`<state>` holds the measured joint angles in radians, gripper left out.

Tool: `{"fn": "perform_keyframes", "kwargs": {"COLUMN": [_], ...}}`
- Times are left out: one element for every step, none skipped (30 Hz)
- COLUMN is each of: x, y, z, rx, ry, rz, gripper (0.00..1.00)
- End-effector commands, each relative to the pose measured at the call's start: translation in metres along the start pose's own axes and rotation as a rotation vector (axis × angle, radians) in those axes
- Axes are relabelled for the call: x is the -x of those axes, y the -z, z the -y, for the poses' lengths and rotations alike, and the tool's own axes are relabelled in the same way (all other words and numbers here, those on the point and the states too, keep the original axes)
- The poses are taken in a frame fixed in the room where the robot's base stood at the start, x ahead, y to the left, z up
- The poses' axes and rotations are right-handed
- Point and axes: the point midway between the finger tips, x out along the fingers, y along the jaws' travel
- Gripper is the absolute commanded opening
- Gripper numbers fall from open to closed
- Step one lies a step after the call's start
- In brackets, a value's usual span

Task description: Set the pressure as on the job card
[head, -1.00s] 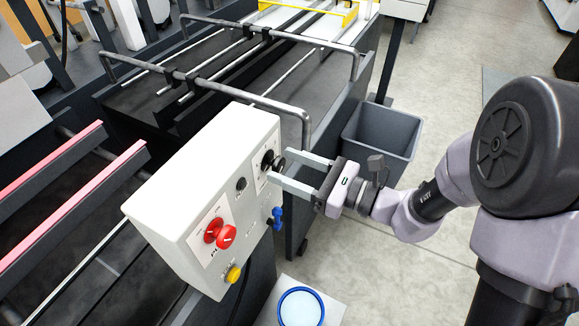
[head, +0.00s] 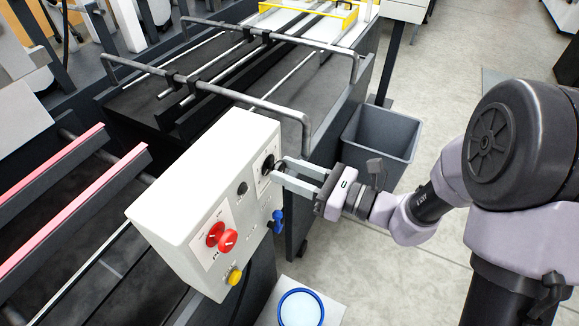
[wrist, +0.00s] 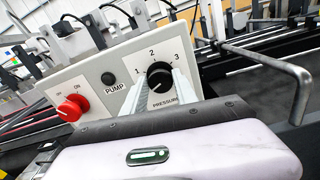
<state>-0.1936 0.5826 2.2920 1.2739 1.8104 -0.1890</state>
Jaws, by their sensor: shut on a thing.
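The black pressure knob (wrist: 159,76) is on the grey-white control box (head: 175,190). The wrist view shows the marks 1, 2 and 3 around it and the word PRESSURE below. My gripper (head: 279,168) is shut on the knob, with one finger on each side; the fingers also show in the wrist view (wrist: 159,88). The fingers hide part of the knob's sides, and I cannot tell for sure which mark it points to. I see no job card in either view.
The box also carries a red switch (head: 222,237), a small black button (head: 242,188) beside a PUMP label, a yellow button (head: 234,276) and a blue handle (head: 277,219). A grey rail (head: 250,101) runs just behind the box. A grey bin (head: 383,140) stands beyond my gripper.

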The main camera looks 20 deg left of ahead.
Motion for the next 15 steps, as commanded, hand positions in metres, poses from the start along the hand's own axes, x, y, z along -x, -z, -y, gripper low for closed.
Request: {"fn": "perform_keyframes", "kwargs": {"x": [0.0002,0.0002,0.0002,0.0002,0.0002,0.0002,0.0002,0.0002,0.0002,0.0002,0.0002,0.0002,0.0002,0.0002,0.0002], "y": [-0.0032,-0.0034,-0.0039,-0.004,-0.0041,-0.0045,-0.0044,-0.0044,-0.0045,-0.0042,-0.0044,-0.0041,-0.0041,-0.0042,-0.0038], "z": [-0.0006,-0.0006,-0.0006,-0.0005,-0.0005,-0.0004,-0.0003,-0.0002,-0.0001,0.0,0.0001,0.0002,0.0003,0.0004,0.0004], "rx": [-0.035,-0.059,-0.093,-0.121,-0.148,-0.186,-0.216,-0.243,-0.281,-0.311,-0.338,-0.376,-0.405,-0.433,-0.47], "ry": [0.0,0.0,0.0,0.0,0.0,-0.001,-0.001,-0.001,-0.001,-0.001,-0.001,-0.001,-0.001,-0.001,-0.001], "rz": [-0.002,-0.003,-0.003,-0.003,-0.002,-0.002,-0.002,-0.002,-0.003,-0.003,-0.003,-0.003,-0.003,-0.003,-0.003], "gripper": [0.0,0.0,0.0,0.0,0.0,0.0,0.0,0.0,0.0,0.0,0.0,0.0,0.0,0.0,0.0]}}
